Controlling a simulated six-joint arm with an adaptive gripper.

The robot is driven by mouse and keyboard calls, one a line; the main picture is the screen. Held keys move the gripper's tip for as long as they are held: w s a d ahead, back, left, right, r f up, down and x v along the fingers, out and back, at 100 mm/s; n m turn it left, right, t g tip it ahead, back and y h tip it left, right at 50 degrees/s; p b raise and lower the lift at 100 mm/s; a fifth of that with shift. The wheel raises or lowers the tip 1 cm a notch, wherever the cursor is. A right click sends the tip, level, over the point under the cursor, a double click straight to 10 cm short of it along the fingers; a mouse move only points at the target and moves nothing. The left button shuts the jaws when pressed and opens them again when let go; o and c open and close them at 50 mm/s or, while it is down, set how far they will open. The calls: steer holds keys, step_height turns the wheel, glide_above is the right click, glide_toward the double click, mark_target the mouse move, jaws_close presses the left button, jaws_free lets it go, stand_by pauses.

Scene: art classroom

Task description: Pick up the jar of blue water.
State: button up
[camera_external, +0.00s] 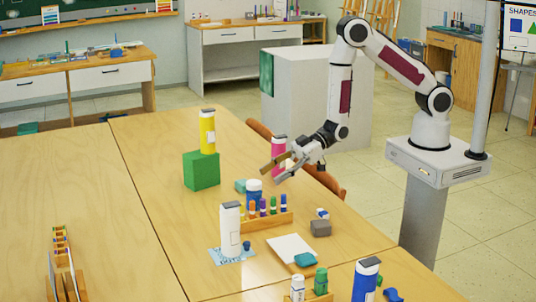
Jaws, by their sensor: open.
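A blue jar (254,196) with a pale band near its top stands on the wooden table behind a small wooden rack, which hides its lower part. I cannot tell whether it holds water. My gripper (271,173) is open and empty, with its fingers pointing down and to the left. In the picture it is just above and right of the blue jar, apart from it, and partly covers a pink bottle (279,145). Another blue container (365,283) with a white upper part and dark lid stands at the table's front right, cut off by the frame.
The wooden rack (267,221) holds several small coloured bottles. A yellow bottle (207,133) stands on a green block (201,170). The table's left middle is clear.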

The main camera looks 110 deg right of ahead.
mark_target(257, 181)
steer(key=shift+w, duration=0.1)
steer(key=shift+x, duration=1.2)
steer(key=shift+w, duration=0.1)
steer(key=shift+x, duration=2.5)
steer(key=shift+c, duration=0.4)
steer(key=c, duration=1.4)
steer(key=shift+r, duration=0.3)
steer(key=shift+r, duration=4.8)
